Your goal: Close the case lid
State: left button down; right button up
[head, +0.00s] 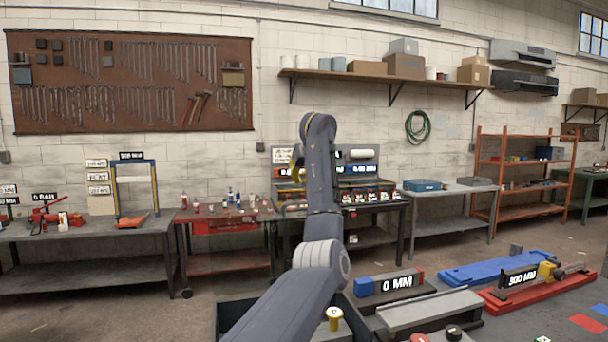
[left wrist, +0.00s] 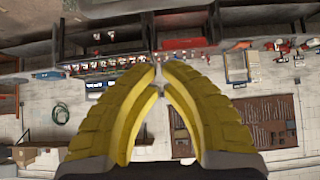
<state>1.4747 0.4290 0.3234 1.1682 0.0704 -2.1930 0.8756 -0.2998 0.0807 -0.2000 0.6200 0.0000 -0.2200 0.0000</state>
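My left arm rises through the middle of the head view and bends at the top. Its gripper (head: 297,168) is mostly hidden behind the arm, with only a bit of yellow showing. In the left wrist view the two yellow fingers of this gripper (left wrist: 161,78) lean together, tips almost meeting, with nothing held between them. A dark open-topped box (head: 232,318), which may be the case, stands at the bottom centre, partly covered by my arm. I cannot make out its lid for certain. My right gripper is out of view.
A grey raised block (head: 430,311) and a "0 MM" sign (head: 397,284) stand right of the box. A red fixture (head: 530,290) and a blue rail (head: 497,268) lie further right. Workbenches line the back wall.

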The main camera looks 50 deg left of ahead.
aim_at(302, 212)
pick_arm(q)
jog(key=f, duration=0.1)
jog(key=a+f, duration=0.1)
jog(key=w+f, duration=0.1)
jog(key=f, duration=0.1)
jog(key=shift+a+f, duration=0.1)
jog(key=shift+a, duration=0.25)
jog(key=shift+s+d+f, duration=0.45)
jog(key=shift+d+f, duration=0.1)
jog(key=shift+d, duration=0.25)
jog(key=shift+d, duration=0.15)
